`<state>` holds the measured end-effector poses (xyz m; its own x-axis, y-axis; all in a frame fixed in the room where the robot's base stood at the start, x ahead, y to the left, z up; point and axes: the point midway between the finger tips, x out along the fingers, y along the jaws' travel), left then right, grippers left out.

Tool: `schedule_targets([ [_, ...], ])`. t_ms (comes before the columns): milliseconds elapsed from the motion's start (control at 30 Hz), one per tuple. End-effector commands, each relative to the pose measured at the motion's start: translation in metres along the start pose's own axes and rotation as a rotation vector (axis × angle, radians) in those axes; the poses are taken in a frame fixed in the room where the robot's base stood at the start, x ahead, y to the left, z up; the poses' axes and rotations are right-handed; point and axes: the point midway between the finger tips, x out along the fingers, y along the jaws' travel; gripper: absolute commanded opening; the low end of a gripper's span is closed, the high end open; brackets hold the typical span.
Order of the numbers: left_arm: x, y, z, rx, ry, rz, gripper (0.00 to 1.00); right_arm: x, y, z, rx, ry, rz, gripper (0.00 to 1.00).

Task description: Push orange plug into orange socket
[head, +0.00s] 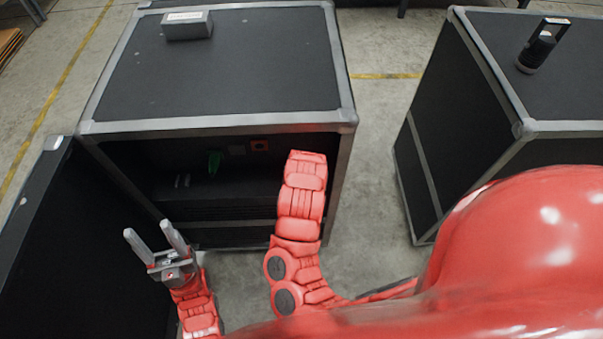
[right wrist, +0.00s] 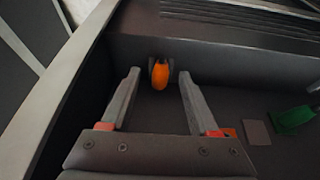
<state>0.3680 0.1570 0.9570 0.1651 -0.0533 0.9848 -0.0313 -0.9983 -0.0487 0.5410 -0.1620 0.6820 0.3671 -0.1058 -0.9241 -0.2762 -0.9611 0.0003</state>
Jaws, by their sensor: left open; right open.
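The orange plug (right wrist: 160,76) stands in a dark holder inside the open black case, seen in the right wrist view. My right gripper (right wrist: 160,80) is open, with its fingertips to either side of the plug; I cannot tell whether they touch it. The orange socket (head: 259,145) is on the inner back wall of the case in the head view. In the right wrist view the orange socket (right wrist: 231,133) shows partly behind the right finger's base. The head view hides my right gripper behind its red arm. My left gripper (head: 149,229) is open and empty, in front of the case.
A green part (head: 214,162) and a grey square plate (head: 237,150) are beside the orange socket. The case's metal-edged frame (head: 345,150) surrounds the opening. A grey box (head: 187,25) lies on top. A second black case (head: 440,130) stands at the right, across a floor gap.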

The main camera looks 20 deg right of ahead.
Motion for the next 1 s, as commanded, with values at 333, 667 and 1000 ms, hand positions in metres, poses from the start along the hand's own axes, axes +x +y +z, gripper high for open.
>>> schedule_targets([
  [333,0.0,0.0,0.0,0.0,0.0,0.0,0.57,0.035,-0.003,0.001,0.001,-0.002,0.001,0.61],
  [667,-0.001,0.0,0.0,0.0,0.0,0.0,0.57,0.052,-0.004,0.0,0.0,0.003,-0.001,0.61],
  [1000,-0.001,0.0,0.0,0.0,0.0,0.0,0.57,0.051,-0.004,0.0,0.0,0.002,-0.001,0.41],
])
